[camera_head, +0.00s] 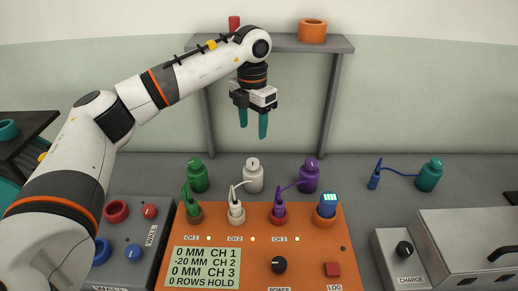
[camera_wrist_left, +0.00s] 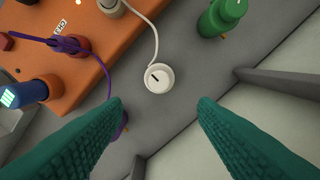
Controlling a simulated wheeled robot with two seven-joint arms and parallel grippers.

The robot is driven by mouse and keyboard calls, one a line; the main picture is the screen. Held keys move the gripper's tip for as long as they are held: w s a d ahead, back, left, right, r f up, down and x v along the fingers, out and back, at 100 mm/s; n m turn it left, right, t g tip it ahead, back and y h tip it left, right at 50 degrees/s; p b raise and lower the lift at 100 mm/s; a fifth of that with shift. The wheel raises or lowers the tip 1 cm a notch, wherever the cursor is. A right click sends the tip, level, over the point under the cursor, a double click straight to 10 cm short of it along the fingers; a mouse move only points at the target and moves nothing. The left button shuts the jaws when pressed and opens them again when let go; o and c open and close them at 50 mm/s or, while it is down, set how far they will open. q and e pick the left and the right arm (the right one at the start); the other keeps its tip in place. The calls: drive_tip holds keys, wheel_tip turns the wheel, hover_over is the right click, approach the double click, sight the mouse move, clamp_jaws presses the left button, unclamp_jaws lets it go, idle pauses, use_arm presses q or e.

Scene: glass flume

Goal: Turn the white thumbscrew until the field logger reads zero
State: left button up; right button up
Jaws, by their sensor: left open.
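The white thumbscrew (camera_head: 253,163) tops a white bottle-shaped unit behind the orange field logger (camera_head: 330,262). A white cable links this unit to the CH 2 socket. The logger's screen (camera_head: 205,267) reads 0 MM CH 1, -20 MM CH 2, 0 MM CH 3, 0 ROWS HOLD. My left gripper (camera_head: 253,132) is open and empty, pointing down in the air above the white unit. In the left wrist view the white thumbscrew (camera_wrist_left: 159,78), with a dark slot mark, lies just beyond and between the fingertips (camera_wrist_left: 161,105), clear of both. My right gripper is not in view.
A green unit (camera_head: 198,176) and a purple unit (camera_head: 308,177) flank the white one closely. A teal unit (camera_head: 429,176) stands farther right. A shelf (camera_head: 290,43) on grey posts is behind my gripper. A valve box (camera_head: 130,215) and a CHARGE box (camera_head: 404,270) flank the logger.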

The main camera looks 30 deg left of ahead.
use_arm(q)
hover_over(253, 161)
drive_tip(key=f, duration=0.4)
drive_tip(key=shift+s+f, duration=0.25)
drive_tip(key=shift+f, duration=0.1)
drive_tip(key=shift+w+f+p, duration=0.2)
drive_tip(key=shift+f+p, duration=0.35)
drive_tip(key=shift+f, duration=2.55)
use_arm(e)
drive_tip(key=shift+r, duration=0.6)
use_arm(q)
drive_tip(key=c, duration=1)
drive_tip(key=shift+o, duration=0.2)
drive_tip(key=n, duration=0.4)
drive_tip(key=shift+n, duration=2.3)
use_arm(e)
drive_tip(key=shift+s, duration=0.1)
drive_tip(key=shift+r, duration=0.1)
